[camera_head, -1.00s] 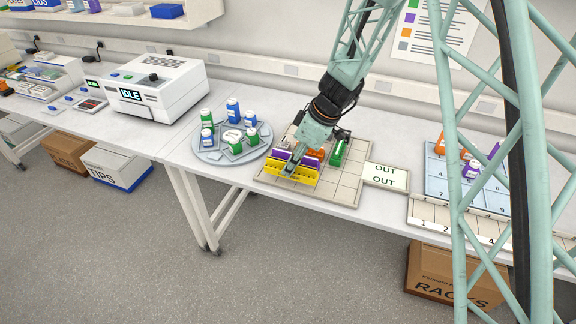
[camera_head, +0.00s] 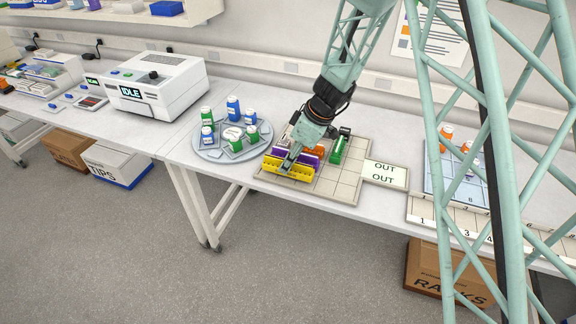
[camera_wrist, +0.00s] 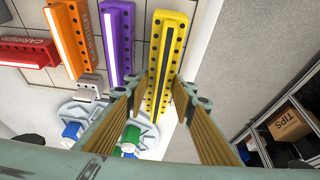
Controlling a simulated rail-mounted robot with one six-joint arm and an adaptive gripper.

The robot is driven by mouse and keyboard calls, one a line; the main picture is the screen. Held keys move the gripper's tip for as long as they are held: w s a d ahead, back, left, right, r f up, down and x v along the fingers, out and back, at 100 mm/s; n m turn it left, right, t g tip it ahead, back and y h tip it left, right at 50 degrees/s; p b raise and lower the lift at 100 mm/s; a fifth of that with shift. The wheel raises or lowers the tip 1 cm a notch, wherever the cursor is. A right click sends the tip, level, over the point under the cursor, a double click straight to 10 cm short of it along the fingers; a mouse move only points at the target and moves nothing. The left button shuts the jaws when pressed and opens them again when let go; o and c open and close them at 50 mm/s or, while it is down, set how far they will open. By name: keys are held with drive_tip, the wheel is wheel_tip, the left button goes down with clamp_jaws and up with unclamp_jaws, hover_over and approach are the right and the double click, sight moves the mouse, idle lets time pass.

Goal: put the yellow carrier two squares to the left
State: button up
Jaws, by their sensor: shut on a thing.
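The yellow carrier (camera_head: 292,174) is a long block at the front left edge of the beige grid board (camera_head: 345,191). My gripper (camera_head: 288,167) reaches down onto it from above and is shut on it. In the wrist view the yellow carrier (camera_wrist: 167,50) runs lengthwise between the two fingers of my gripper (camera_wrist: 160,92). Whether its underside touches the board cannot be told. A purple carrier (camera_wrist: 116,40) lies beside it, with a small gap between them in the wrist view.
Orange (camera_wrist: 75,35) and red (camera_wrist: 28,52) carriers lie beyond the purple one. A green carrier (camera_head: 338,150) stands farther right on the board. A round tray (camera_head: 209,155) with bottles stands close to the left. The board's front right squares are clear. An OUT plate (camera_head: 384,174) adjoins.

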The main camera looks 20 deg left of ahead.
drive_tip(key=shift+f, duration=0.75)
drive_tip(key=shift+f+b, duration=0.15)
drive_tip(key=shift+b, duration=0.15)
drive_tip(key=o, duration=0.9)
drive_tip(key=shift+r+p, duration=0.2)
drive_tip(key=shift+p, duration=0.2)
drive_tip(key=shift+d+r, duration=0.15)
drive_tip(key=shift+r, duration=0.2)
drive_tip(key=shift+v, duration=5.6)
drive_tip(key=shift+r, duration=0.1)
